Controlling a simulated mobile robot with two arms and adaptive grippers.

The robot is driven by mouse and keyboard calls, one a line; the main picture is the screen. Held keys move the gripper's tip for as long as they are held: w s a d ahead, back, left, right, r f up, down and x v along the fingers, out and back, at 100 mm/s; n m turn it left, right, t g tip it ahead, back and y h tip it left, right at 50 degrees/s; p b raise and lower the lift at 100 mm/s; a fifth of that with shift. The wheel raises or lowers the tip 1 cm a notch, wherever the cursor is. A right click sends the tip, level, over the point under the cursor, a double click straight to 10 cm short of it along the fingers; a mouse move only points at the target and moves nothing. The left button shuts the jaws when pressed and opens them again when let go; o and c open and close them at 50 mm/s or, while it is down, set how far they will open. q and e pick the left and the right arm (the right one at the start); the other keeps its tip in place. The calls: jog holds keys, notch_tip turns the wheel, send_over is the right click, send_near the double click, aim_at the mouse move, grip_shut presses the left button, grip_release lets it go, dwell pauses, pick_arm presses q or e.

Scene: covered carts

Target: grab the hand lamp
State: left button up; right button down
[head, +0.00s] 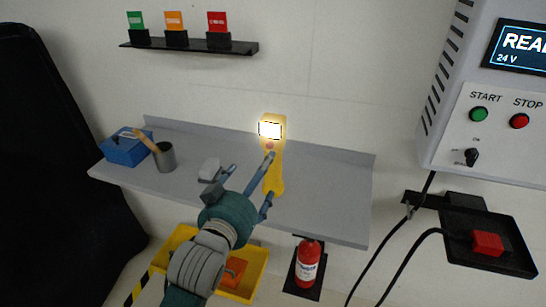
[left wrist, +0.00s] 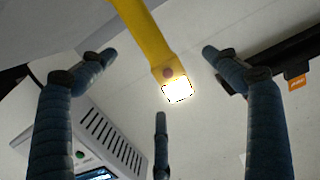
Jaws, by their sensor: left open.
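The hand lamp (head: 274,178) is yellow with a lit white head and a red button below it. It stands upright at the grey shelf, right of its middle. It also shows in the left wrist view (left wrist: 152,40), where its handle runs down from the top edge between two of my fingers. My left gripper (head: 250,180) is open, with its fingers reaching toward the lamp's handle and spread apart. In the left wrist view the gripper (left wrist: 159,72) has no finger visibly closed on the lamp. My right gripper is not in view.
The grey shelf (head: 335,190) also holds a blue box (head: 125,150), a grey cup (head: 165,158) with a brush and a small light block (head: 209,168). Below are a yellow bin (head: 258,278) and a red extinguisher (head: 308,265). A control cabinet (head: 455,130) hangs at the right.

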aim_at(275, 138)
pick_arm(q)
jog(key=shift+t+h, duration=0.4)
jog(key=shift+t, duration=0.1)
jog(key=w+d+r, duration=0.1)
jog(key=w, duration=0.1)
jog(key=w+d+r, duration=0.1)
jog(key=w, duration=0.1)
jog(key=w+d+r+p, duration=0.1)
jog(key=w+r, duration=0.1)
jog(key=shift+d, duration=0.3)
jog(key=p+x, duration=0.1)
jog(key=x, duration=0.3)
jog(key=shift+w+r+p, duration=0.15)
jog(key=shift+w+p, duration=0.15)
jog(key=shift+w+d, duration=0.2)
jog(key=shift+w, duration=0.3)
jog(key=shift+s, duration=0.1)
jog(key=c, duration=2)
jog(key=shift+c, duration=0.4)
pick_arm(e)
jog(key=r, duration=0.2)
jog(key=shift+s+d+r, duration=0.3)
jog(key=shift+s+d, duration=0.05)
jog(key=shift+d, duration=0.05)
